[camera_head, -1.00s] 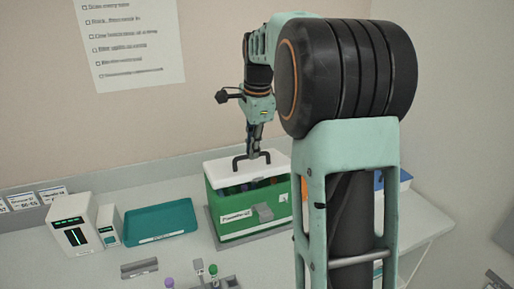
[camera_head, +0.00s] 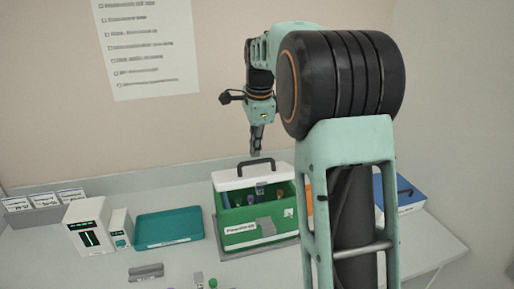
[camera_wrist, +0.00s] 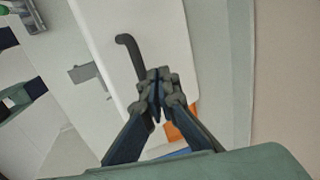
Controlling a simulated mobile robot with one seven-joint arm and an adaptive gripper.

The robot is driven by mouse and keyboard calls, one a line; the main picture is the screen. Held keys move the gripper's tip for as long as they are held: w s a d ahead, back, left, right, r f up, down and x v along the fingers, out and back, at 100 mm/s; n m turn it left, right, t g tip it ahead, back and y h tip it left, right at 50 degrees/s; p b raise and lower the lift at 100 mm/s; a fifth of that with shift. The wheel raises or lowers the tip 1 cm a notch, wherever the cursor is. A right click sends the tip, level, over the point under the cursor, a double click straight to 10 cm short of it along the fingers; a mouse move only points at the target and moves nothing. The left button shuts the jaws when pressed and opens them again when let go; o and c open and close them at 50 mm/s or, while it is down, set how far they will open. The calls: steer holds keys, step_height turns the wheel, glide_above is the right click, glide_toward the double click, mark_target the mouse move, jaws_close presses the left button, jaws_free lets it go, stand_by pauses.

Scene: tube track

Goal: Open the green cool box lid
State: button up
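The green cool box (camera_head: 240,238) stands on the bench with its front facing me. Its white lid (camera_head: 228,180) is tilted up toward the back, and tubes inside the box show below the lid's front edge. A dark handle (camera_head: 256,163) is on the lid. The hinge side is hidden from view.
A grey block (camera_head: 146,272) lies in front. A blue box (camera_head: 408,196) stands to the right, partly behind my arm. The wall is close behind.

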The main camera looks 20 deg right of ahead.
mark_target(257, 173)
steer(key=o, duration=0.6)
steer(key=shift+f, duration=0.15)
steer(key=v, duration=1.2)
steer(key=shift+w, duration=0.1)
